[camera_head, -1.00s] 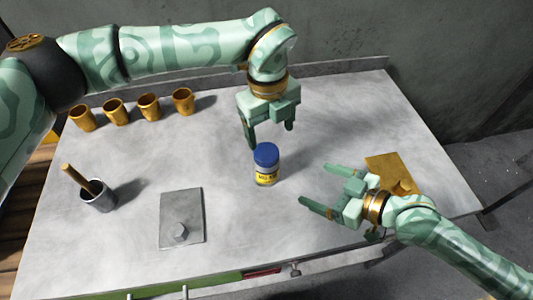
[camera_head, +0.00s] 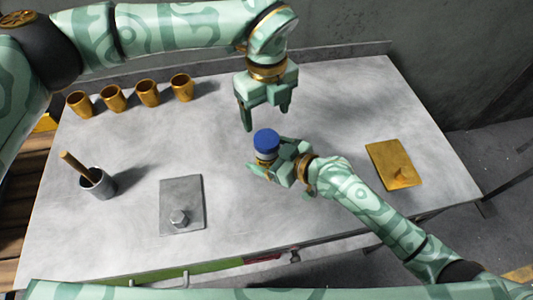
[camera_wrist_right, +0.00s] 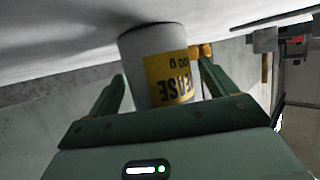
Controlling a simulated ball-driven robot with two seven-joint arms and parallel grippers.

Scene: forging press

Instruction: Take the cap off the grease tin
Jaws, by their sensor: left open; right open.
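The grease tin stands upright on the table with its blue cap (camera_head: 267,140) on top. Its pale body with a yellow label (camera_wrist_right: 170,75) shows in the right wrist view, upside down there. My right gripper (camera_head: 262,172) is open, with its fingers on either side of the tin's body; whether they touch it I cannot tell. In the head view that gripper hides most of the tin's body. My left gripper (camera_head: 266,118) is open and empty, pointing down just above and behind the cap, apart from it.
Several brass cups (camera_head: 147,93) stand in a row at the back left. A grey pot with a wooden-handled tool (camera_head: 98,184) is at the left. A grey plate with a bolt (camera_head: 182,200) lies in front, and a brass plate (camera_head: 392,163) lies at the right.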

